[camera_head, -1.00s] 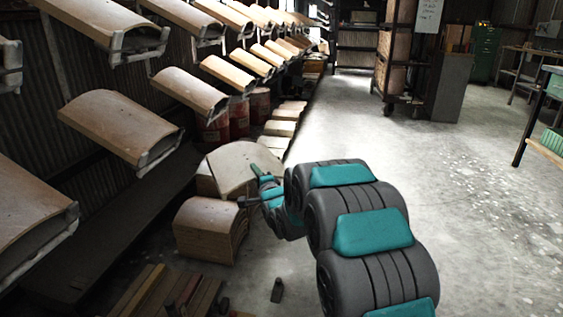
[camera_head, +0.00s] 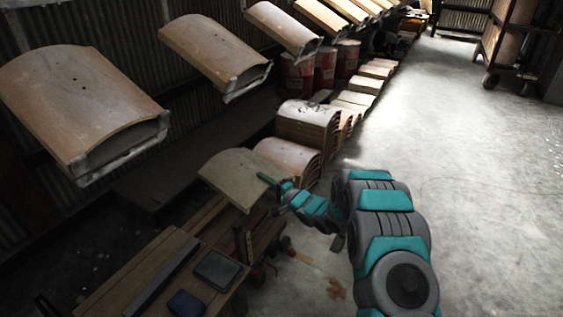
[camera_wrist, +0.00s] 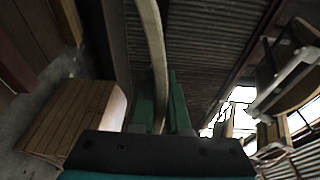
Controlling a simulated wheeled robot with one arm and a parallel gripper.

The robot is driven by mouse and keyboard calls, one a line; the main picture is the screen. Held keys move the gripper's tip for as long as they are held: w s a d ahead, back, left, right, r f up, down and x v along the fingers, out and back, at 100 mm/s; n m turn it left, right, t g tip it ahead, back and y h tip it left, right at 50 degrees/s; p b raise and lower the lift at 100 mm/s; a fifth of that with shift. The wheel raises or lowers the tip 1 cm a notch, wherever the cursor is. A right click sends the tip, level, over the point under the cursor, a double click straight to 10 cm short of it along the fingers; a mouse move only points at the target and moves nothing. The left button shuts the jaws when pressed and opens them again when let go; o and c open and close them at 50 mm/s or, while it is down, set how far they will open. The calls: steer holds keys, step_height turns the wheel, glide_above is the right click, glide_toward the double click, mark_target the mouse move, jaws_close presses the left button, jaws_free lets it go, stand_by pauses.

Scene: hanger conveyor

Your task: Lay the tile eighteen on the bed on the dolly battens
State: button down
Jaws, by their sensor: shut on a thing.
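A pale, curved tile (camera_head: 236,176) is in my gripper (camera_head: 276,188) in the head view; no number is readable on it. My gripper is shut on its right edge. In the wrist view the tile's thin edge (camera_wrist: 151,45) runs upright between the green fingers (camera_wrist: 160,108). In the head view the tile is over the far end of the low wooden dolly (camera_head: 130,268), whose long battens run toward the lower left. I cannot tell whether the tile touches the battens. The tile hides what is under it.
Stacks of curved tiles (camera_head: 305,122) stand on the floor just behind. Large tiles hang on conveyor hangers (camera_head: 80,105) at upper left. A grey box (camera_head: 216,269) and a dark blue box (camera_head: 186,303) lie by the dolly's right side. Open floor (camera_head: 480,170) is at right.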

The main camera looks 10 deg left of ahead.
steer(key=shift+s+a+f+n+g+y+b, duration=0.4)
steer(key=shift+s+a+f+g+b, duration=0.4)
steer(key=shift+f, duration=1.5)
steer(key=shift+s+a+f+n+g+y+b, duration=0.4)
steer(key=shift+s+a+f, duration=0.6)
steer(key=shift+f, duration=1.3)
steer(key=shift+s+a+f+n+g+y+b, duration=0.2)
steer(key=shift+s+a+f+n+g+b, duration=0.65)
steer(key=shift+f, duration=1.45)
steer(key=shift+s+d+f+m, duration=0.15)
steer(key=shift+f+m, duration=0.1)
steer(key=shift+f, duration=0.55)
steer(key=c, duration=0.9)
jaws_free()
steer(key=shift+f, duration=0.1)
steer(key=shift+o, duration=0.4)
steer(key=shift+s+f, duration=0.1)
steer(key=shift+f, duration=0.05)
steer(key=shift+p+v, duration=0.65)
steer(key=shift+v, duration=3.2)
steer(key=shift+s, duration=0.1)
